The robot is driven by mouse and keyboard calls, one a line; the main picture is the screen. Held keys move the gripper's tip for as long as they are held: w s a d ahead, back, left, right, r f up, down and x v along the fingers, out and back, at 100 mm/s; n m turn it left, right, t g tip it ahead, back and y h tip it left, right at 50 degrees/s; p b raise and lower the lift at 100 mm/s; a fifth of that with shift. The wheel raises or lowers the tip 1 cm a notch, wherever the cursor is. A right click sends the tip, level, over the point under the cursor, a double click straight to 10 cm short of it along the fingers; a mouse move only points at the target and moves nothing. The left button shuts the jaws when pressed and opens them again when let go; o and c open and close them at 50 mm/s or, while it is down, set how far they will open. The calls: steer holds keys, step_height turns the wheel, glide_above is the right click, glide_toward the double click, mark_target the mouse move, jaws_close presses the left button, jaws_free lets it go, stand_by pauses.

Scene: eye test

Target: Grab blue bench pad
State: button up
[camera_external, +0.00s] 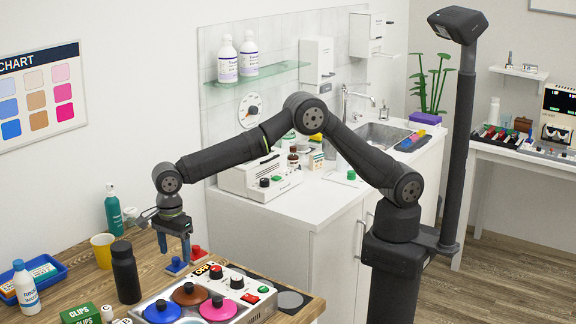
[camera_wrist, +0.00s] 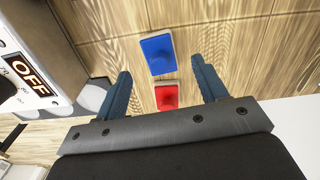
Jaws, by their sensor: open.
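The blue bench pad (camera_wrist: 158,54) lies flat on the wooden bench in the wrist view, with a small raised middle. In the external view the blue pad (camera_external: 175,266) is partly hidden behind my gripper's fingers. My gripper (camera_external: 175,255) is open and empty, fingers pointing down above the bench. In the wrist view its fingertips (camera_wrist: 161,67) are on either side of the blue pad's near edge, apart from it. A red pad (camera_wrist: 167,96) lies nearer to my palm, between the fingers; it also shows in the external view (camera_external: 199,253).
A control box (camera_external: 248,300) with coloured knobs and an OFF label stands close by. A black bottle (camera_external: 125,273), yellow cup (camera_external: 103,250) and teal bottle (camera_external: 113,214) stand to the left. Bare wood lies around the pads in the wrist view.

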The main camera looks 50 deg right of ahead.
mark_target(176, 258)
step_height(176, 258, down, 4)
steer(key=shift+r, duration=0.1)
steer(key=c, duration=1.1)
steer(key=shift+o, duration=0.2)
steer(key=shift+r, duration=0.1)
